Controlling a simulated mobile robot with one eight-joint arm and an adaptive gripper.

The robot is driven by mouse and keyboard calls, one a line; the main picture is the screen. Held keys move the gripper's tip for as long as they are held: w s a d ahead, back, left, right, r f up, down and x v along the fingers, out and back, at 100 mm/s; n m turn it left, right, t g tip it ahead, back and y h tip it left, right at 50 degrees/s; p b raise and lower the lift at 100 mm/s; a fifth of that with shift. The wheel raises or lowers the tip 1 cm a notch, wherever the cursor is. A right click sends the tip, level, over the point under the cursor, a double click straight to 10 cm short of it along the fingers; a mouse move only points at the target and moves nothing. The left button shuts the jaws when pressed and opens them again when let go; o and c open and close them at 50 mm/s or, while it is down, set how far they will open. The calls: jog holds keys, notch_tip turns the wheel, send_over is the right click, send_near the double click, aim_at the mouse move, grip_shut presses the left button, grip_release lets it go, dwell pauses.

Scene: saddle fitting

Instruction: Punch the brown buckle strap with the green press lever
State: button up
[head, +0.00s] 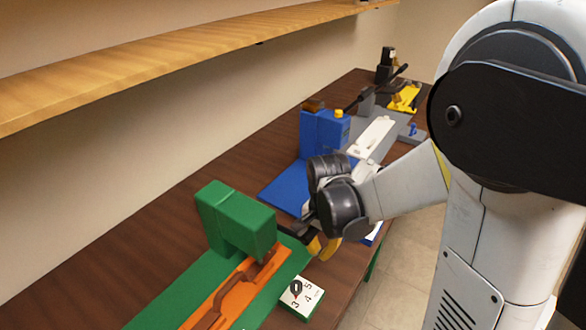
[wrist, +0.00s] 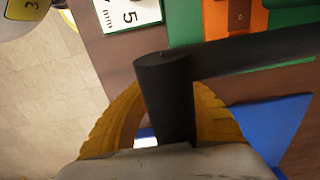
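The green press (head: 235,222) stands at the front left on a green base. The brown strap (head: 238,290) lies on an orange plate (head: 208,312) at the press. In the head view, my gripper (head: 323,247) is right of the press, its yellow fingertips pointing down. In the wrist view, a black bar with a bend, seemingly the press lever (wrist: 255,58), crosses from the right, and its end piece runs between my gripper's yellow fingers (wrist: 166,100).
A numbered dial block (head: 301,297) sits on the table edge right of the press. A blue press (head: 325,133) with a yellow knob stands behind my gripper, with a white piece (head: 372,137) beyond it. A wooden shelf (head: 160,50) overhangs on the left. Tiled floor (wrist: 45,90) lies beyond the table.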

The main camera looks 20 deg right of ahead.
jog(key=shift+f, duration=0.15)
jog(key=shift+f+b, duration=0.8)
jog(key=shift+b, duration=0.05)
jog(key=shift+s, duration=0.1)
dwell(0.4)
jog(key=shift+w+a+r+p, duration=0.15)
jog(key=shift+w+r+p, duration=0.05)
jog(key=shift+r+p, duration=1.5)
jog(key=shift+w+a+r+p, duration=0.1)
jog(key=shift+w+r+p, duration=0.1)
jog(key=shift+r+p, duration=1.55)
jog(key=shift+w+a+r+p, duration=0.2)
jog(key=shift+r+p, duration=0.9)
jog(key=shift+r, duration=1.15)
